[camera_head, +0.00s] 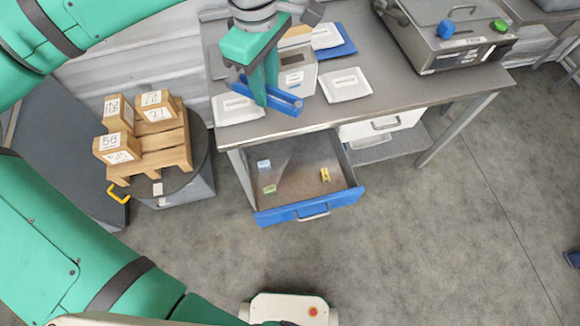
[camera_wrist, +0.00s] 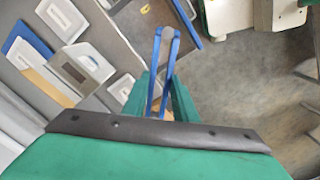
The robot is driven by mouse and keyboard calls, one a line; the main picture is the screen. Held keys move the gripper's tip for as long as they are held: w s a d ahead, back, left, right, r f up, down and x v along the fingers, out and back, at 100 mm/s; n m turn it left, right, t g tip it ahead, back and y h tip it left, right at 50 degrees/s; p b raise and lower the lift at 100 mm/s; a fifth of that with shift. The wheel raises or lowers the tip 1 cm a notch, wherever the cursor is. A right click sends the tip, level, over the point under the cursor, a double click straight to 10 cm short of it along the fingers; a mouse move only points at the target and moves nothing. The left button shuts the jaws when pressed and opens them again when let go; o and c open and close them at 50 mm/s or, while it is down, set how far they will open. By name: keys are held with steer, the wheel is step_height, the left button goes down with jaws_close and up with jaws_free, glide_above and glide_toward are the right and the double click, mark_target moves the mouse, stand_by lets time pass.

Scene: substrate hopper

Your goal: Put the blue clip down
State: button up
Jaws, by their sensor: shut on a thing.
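The blue clip (camera_head: 285,102) is a long, narrow blue piece with two arms. My gripper (camera_head: 265,96) is shut on it and holds it above the front left part of the grey table (camera_head: 400,95). In the wrist view the clip (camera_wrist: 173,50) shows as two blue arms joined at a rounded pale end. It passes between the green fingers of my gripper (camera_wrist: 162,92). The clip's near end is partly hidden by the fingers. I cannot tell how high it is above the table.
White labelled packets (camera_head: 345,84) and an upright box (camera_head: 295,78) stand close around my gripper. Below, a blue-fronted drawer (camera_head: 308,208) is open, with a few small coloured pieces inside. A metal machine (camera_head: 440,50) stands right. Wooden boxes (camera_head: 118,150) sit on a pallet left.

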steer(key=d+f+m, duration=0.5)
steer(key=d+f, duration=0.5)
steer(key=f, duration=0.5)
steer(key=d+f+m, duration=0.4)
steer(key=d+f, duration=0.7)
steer(key=f, duration=0.5)
glide_above(297, 175)
steer(key=f, duration=0.5)
steer(key=d+f, duration=0.1)
steer(key=f, duration=0.2)
steer(key=shift+f, duration=0.35)
steer(key=shift+w+a+f, duration=0.1)
steer(key=shift+a+f, duration=0.25)
steer(key=shift+f, duration=0.05)
steer(key=shift+a+f, duration=0.15)
steer(key=shift+f, duration=1.5)
steer(key=o, duration=1)
steer(key=shift+f, duration=0.15)
